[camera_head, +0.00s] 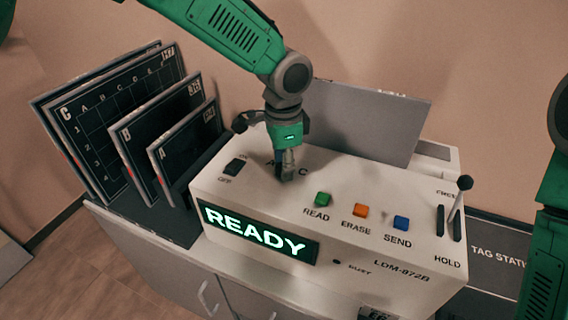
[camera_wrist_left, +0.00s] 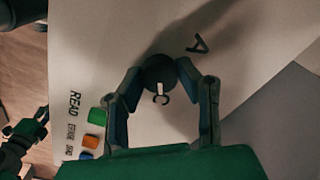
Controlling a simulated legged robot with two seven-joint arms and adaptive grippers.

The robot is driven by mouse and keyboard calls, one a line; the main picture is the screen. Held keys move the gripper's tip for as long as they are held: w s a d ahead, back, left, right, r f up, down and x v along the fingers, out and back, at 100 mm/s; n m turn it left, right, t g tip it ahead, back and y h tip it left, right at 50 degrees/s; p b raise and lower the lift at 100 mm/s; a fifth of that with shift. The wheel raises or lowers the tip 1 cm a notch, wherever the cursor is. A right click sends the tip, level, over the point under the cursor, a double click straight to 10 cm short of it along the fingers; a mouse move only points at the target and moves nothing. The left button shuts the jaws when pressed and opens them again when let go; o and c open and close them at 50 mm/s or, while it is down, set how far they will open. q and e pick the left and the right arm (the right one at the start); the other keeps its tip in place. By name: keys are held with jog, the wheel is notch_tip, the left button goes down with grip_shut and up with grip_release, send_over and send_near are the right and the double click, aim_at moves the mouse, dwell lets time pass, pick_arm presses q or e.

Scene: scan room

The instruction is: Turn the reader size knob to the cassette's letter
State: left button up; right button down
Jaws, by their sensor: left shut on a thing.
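The reader (camera_head: 345,245) is a white box with a lit READY display (camera_head: 258,236). My left gripper (camera_head: 287,172) points down at its top and is shut on the size knob. In the left wrist view the dark round knob (camera_wrist_left: 159,71) sits between the fingers, its white mark towards the letter C. The letter A is printed further round; no B can be made out there. A grey cassette (camera_head: 362,120) stands at the back of the reader; I see no letter on it. My right gripper (camera_wrist_left: 40,116) seems to show small and dark at the wrist view's left edge.
A rack at the left holds dark panels lettered C (camera_head: 110,115), B (camera_head: 155,130) and A (camera_head: 185,150). Green, orange and blue buttons (camera_head: 361,210) lie right of the knob. A lever (camera_head: 459,197) stands at the reader's right end.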

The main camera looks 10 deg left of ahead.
pick_arm(q)
jog(key=shift+r+n+p, duration=0.1)
jog(key=shift+n+p, duration=0.85)
jog(key=shift+n, duration=0.15)
jog(key=n+p, duration=0.2)
jog(key=shift+n, duration=0.4)
jog(key=n+p, duration=0.1)
jog(key=n, duration=0.2)
jog(key=shift+p, duration=0.4)
jog(key=shift+n+p, duration=0.6)
jog(key=shift+n, duration=1.1)
jog(key=shift+f, duration=0.2)
jog(key=o, duration=1.1)
jog(key=shift+o, duration=0.2)
